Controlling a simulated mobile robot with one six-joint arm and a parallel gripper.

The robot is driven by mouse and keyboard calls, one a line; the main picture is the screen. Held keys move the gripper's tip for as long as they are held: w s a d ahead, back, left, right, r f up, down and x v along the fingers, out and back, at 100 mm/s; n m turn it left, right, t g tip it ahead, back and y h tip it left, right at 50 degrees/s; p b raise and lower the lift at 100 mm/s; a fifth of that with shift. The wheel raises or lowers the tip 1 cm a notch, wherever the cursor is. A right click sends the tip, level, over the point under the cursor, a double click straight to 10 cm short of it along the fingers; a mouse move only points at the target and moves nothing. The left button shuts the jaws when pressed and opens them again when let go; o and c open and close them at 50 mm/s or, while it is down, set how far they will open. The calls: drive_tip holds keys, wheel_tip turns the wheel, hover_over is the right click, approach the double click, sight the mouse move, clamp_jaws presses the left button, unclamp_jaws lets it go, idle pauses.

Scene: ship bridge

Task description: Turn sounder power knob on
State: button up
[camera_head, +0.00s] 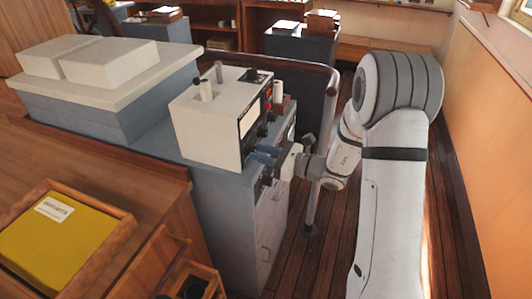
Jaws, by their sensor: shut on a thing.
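The sounder looks to be the white box-shaped instrument (205,133) on the grey-blue cabinet, with its panel facing right toward my arm. Dark knobs (263,130) show along the panel's edge, seen from the side. My gripper (263,156) is at the lower part of this panel, its bluish fingers shut on a small knob there. The gripped knob is mostly hidden by the fingers. I cannot read its label or its set position from this angle.
A curved handrail (290,65) runs behind the instrument and down to the floor near my wrist. A yellow book (60,236) lies in a wooden tray at lower left. White boxes (110,62) stand at upper left. Wooden floor is open right of the cabinet.

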drive_tip(key=shift+a+r+m+p, duration=0.2)
drive_tip(key=shift+a+m+p, duration=0.1)
drive_tip(key=shift+m+p, duration=0.65)
drive_tip(key=m+p, duration=0.3)
drive_tip(key=m, duration=0.1)
drive_tip(key=shift+m+g, duration=0.25)
drive_tip(key=shift+g, duration=0.05)
drive_tip(key=m+p, duration=0.2)
drive_tip(key=m, duration=0.1)
drive_tip(key=shift+f+m+p, duration=0.1)
drive_tip(key=shift+m+p, duration=0.7)
drive_tip(key=shift+m, duration=0.3)
drive_tip(key=o, duration=0.8)
drive_tip(key=shift+a, duration=0.15)
drive_tip(key=shift+o, duration=1)
drive_tip(key=shift+w, duration=0.1)
